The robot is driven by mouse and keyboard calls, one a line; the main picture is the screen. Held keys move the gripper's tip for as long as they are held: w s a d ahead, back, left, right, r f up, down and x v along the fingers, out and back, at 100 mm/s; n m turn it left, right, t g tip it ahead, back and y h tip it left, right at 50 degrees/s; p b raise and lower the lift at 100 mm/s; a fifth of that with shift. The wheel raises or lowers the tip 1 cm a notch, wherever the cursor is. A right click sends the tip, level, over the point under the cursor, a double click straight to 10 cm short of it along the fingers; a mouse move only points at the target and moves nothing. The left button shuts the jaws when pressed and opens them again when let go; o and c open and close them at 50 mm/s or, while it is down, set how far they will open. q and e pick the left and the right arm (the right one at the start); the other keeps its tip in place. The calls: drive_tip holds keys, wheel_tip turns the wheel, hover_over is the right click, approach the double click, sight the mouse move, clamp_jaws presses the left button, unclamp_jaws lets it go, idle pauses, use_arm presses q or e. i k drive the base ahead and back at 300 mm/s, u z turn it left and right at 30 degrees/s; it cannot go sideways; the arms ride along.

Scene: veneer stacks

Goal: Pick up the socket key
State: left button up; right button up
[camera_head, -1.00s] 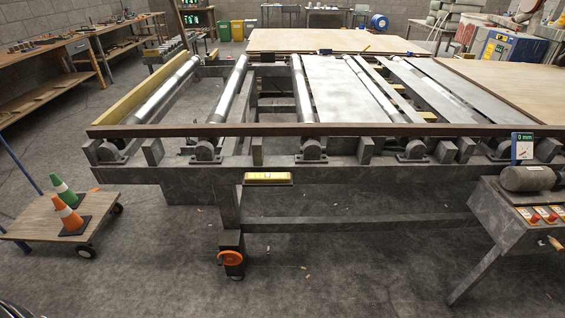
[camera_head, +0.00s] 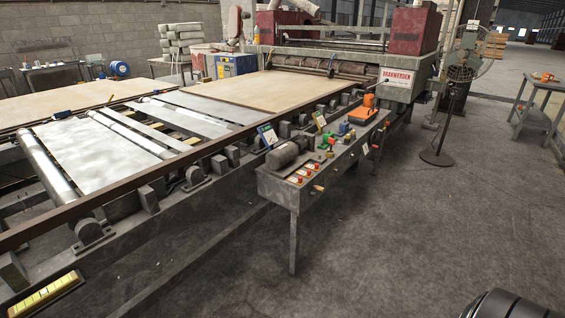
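I cannot make out a socket key for certain in this view. A grey control bench (camera_head: 290,195) at the machine's side carries a dark motor (camera_head: 288,154), red switches (camera_head: 300,176) and small green, blue and orange items too small to name. An orange tool-like object (camera_head: 362,112) lies at the bench's far end. A small dark table (camera_head: 540,100) at the far right holds a small orange item (camera_head: 547,77), also too small to tell.
The long roller conveyor (camera_head: 130,190) with veneer sheets (camera_head: 285,90) fills the left and centre. A press (camera_head: 400,82) stands behind it. A black stand fan (camera_head: 440,155) stands right of the bench. Open concrete floor (camera_head: 420,240) lies at the front right.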

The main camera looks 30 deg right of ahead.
sight(331, 140)
drive_tip(key=z, duration=1.35)
